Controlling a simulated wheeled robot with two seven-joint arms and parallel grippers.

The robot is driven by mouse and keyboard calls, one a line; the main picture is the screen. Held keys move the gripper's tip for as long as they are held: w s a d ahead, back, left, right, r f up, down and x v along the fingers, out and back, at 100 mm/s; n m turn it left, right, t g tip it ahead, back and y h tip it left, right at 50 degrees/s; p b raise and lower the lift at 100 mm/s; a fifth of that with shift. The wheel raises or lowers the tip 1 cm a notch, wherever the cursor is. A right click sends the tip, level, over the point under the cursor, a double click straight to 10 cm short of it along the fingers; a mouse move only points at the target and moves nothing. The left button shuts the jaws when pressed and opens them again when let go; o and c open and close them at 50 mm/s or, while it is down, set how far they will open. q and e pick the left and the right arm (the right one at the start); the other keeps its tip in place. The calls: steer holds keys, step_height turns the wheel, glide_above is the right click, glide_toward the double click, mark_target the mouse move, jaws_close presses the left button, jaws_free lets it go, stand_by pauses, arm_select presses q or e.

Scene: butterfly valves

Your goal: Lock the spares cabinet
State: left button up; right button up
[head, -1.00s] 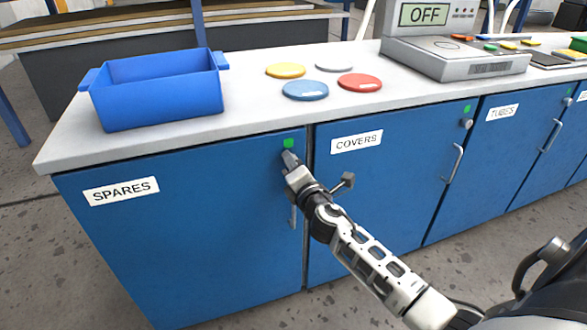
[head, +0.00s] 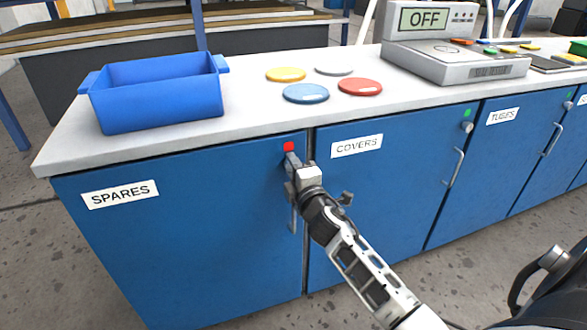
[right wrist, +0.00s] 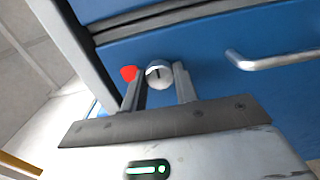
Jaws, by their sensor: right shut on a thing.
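The spares cabinet (head: 180,245) is a blue door with a white SPARES label (head: 120,194), and it looks closed. Just below the marker is a round silver lock knob (right wrist: 159,75) with a dark slot. My right gripper (head: 291,160) is at this knob, with its fingers (right wrist: 160,88) shut on the knob's two sides. The gripper hides the knob in the head view. My left gripper is not in view.
The cabinet's bar handle (head: 293,219) hangs below my right gripper. The COVERS cabinet (head: 375,205) and TUBES cabinet (head: 510,145) stand to the right with green markers. A blue bin (head: 158,95), coloured discs (head: 306,93) and a scale (head: 455,62) sit on the worktop.

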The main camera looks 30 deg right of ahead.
stand_by(0.3)
steer(key=o, duration=1)
steer(key=v, duration=1.6)
